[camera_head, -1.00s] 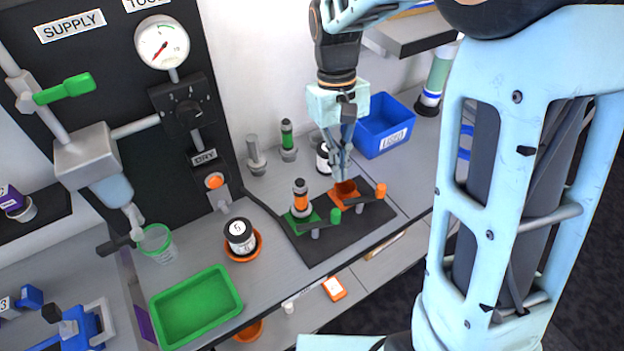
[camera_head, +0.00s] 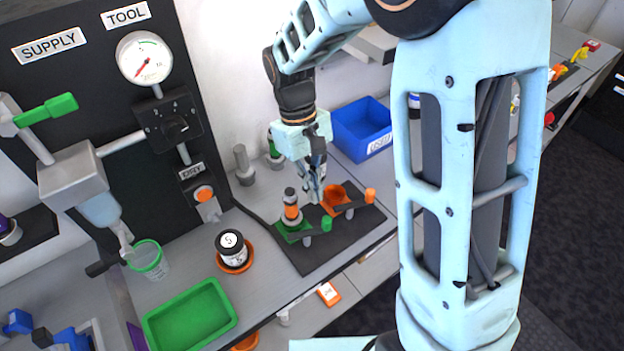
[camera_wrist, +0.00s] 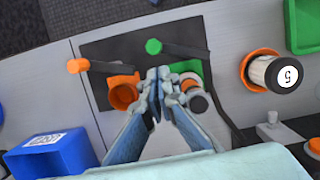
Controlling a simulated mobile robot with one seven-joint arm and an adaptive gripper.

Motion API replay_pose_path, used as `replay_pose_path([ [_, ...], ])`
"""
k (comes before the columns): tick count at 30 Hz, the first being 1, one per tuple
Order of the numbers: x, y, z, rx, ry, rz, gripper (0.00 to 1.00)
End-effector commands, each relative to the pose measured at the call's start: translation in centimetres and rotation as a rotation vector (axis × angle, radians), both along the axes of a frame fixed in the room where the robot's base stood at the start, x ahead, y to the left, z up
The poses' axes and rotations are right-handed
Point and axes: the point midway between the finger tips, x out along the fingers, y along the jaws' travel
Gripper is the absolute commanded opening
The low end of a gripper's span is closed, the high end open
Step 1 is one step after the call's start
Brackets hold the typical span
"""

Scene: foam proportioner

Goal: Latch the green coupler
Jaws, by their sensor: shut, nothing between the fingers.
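The green coupler (camera_head: 284,234) sits on a dark mat with a grey, orange-banded fitting (camera_head: 291,213) upright in it. Its dark lever ends in a green knob (camera_head: 326,224); the knob also shows in the wrist view (camera_wrist: 153,46). The lever lies along the coupler's front side. My gripper (camera_head: 317,199) is shut and empty, pointing down between the green coupler and the orange coupler (camera_head: 334,194). In the wrist view my fingertips (camera_wrist: 160,74) are beside the green plate (camera_wrist: 187,67), with the green knob just beyond them. Contact cannot be told.
The orange coupler's lever has an orange knob (camera_head: 370,195). A blue bin (camera_head: 362,128) stands behind. A jar labelled 5 (camera_head: 233,248) sits in an orange dish at left, near a green tray (camera_head: 190,315). Grey and green-banded fittings stand at the back.

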Motion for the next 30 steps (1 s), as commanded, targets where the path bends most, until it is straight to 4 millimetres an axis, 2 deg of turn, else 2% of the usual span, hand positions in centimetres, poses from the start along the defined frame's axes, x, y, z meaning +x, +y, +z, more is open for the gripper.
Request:
replay_pose_path([
  [3, -0.5, -0.4, -2.1, -0.002, 0.004, 0.0, 0.0],
  [10, -1.0, -0.7, -4.6, 0.0, 0.001, 0.0, 0.0],
  [30, -1.1, -0.9, -5.0, 0.0, -0.001, -0.038, 0.0],
])
